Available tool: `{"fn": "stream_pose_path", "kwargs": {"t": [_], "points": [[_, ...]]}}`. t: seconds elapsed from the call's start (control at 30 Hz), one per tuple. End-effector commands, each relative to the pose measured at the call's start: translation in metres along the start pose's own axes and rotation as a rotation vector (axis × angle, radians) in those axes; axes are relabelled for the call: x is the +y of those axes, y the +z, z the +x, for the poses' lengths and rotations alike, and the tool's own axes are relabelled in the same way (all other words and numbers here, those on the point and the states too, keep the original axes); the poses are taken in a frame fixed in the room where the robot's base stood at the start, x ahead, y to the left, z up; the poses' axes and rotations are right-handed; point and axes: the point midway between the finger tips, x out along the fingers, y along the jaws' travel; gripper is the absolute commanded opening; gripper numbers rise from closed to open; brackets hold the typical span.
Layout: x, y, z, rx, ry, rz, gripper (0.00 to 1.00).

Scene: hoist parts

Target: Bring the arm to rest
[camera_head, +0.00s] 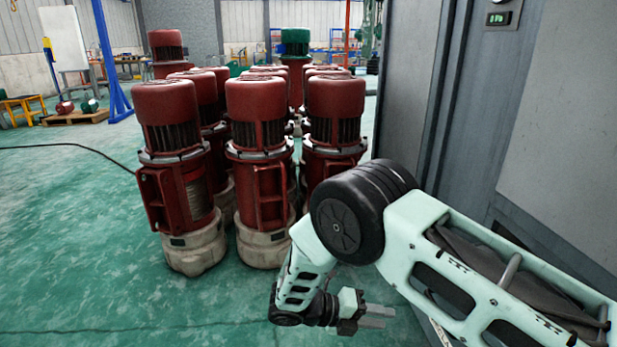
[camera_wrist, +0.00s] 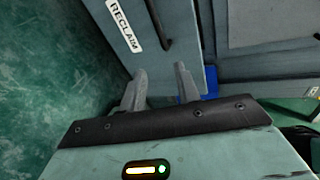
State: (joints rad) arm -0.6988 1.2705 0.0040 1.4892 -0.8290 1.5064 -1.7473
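My arm is mint green with a black joint and hangs folded in the lower right of the head view. My gripper (camera_head: 388,316) is at the end of the arm, low over the green floor, and its two grey fingers point right. In the wrist view my gripper (camera_wrist: 161,78) shows its two fingers apart with nothing between them. Beyond the fingers is a grey-blue panel with a dark handle and a label reading RECLAIM (camera_wrist: 126,24).
Several red hoist motors (camera_head: 262,150) stand close together left of my arm. A tall grey cabinet (camera_head: 465,110) stands at the right. A black cable (camera_head: 75,146) lies on the left floor. The green floor (camera_head: 80,250) at the front left is clear.

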Motion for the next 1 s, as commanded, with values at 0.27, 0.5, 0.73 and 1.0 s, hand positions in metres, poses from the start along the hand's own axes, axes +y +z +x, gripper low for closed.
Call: {"fn": "stream_pose_path", "kwargs": {"t": [0.27,0.5,0.73,1.0], "points": [[-0.072,-0.043,-0.045,0.304,0.313,0.495,0.32],[-0.134,-0.095,-0.081,0.637,0.475,0.946,0.32],[-0.187,-0.149,-0.103,0.994,0.528,1.374,0.32],[-0.22,-0.195,-0.108,1.339,0.491,1.747,0.32]]}}
